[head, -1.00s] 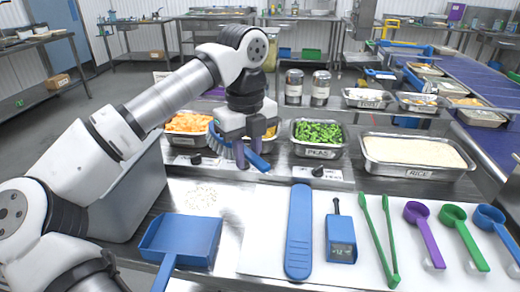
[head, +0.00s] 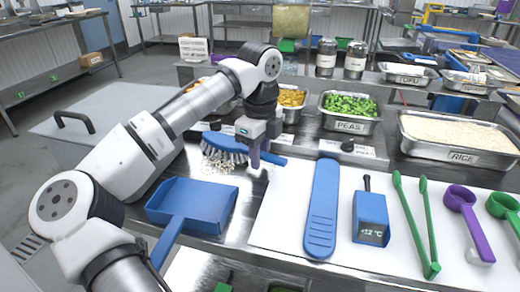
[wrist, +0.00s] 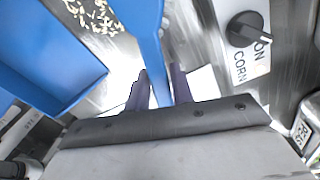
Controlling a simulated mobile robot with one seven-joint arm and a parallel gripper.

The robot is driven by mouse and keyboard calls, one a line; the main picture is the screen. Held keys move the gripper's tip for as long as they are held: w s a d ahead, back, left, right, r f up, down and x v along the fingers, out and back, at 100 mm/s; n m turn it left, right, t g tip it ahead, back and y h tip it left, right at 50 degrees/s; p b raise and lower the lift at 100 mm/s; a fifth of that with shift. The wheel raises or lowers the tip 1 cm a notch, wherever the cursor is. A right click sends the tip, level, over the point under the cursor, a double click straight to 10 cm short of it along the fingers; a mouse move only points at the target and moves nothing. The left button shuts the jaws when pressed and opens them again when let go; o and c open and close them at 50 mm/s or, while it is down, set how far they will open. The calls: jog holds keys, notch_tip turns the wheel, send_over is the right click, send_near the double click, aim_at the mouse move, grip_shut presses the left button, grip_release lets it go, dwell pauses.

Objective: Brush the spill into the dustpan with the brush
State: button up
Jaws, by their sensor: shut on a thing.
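My gripper (head: 256,160) is shut on the handle of the blue brush (head: 227,142). The brush head points left, with its pale bristles low over the far side of the spill (head: 216,167); I cannot tell whether they touch the counter. The spill is a patch of small whitish grains on the steel counter. The blue dustpan (head: 206,201) lies just nearer than the spill, its handle toward the front. In the wrist view the brush handle (wrist: 153,58) runs between my fingers (wrist: 158,90), with the dustpan (wrist: 45,55) and some grains (wrist: 95,15) at the left.
A white board (head: 283,222) right of the dustpan holds a blue long tool (head: 322,205), a thermometer (head: 370,217), green tongs (head: 418,225) and scoops. Pans of peas (head: 348,121) and rice (head: 457,155) stand behind. A corn knob (wrist: 245,28) is near my gripper.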

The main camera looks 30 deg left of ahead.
jog(key=shift+s+f, duration=0.1)
jog(key=shift+f, duration=0.3)
jog(key=shift+s+d+r+b, duration=0.1)
jog(key=shift+s+d, duration=0.2)
jog(key=shift+s, duration=0.95)
jog(key=shift+s+d+f+b, duration=0.15)
jog(key=shift+s+d, duration=0.2)
jog(key=shift+s, duration=0.85)
jog(key=shift+s+d+r+b, duration=0.15)
jog(key=shift+s+d, duration=0.15)
jog(key=shift+s, duration=0.95)
jog(key=shift+w+a+r+p, duration=0.1)
jog(key=shift+w+r+p, duration=0.15)
jog(key=shift+r+p, duration=0.75)
jog(key=shift+w+r+p, duration=0.25)
jog(key=shift+r+p, duration=0.2)
jog(key=shift+r, duration=0.95)
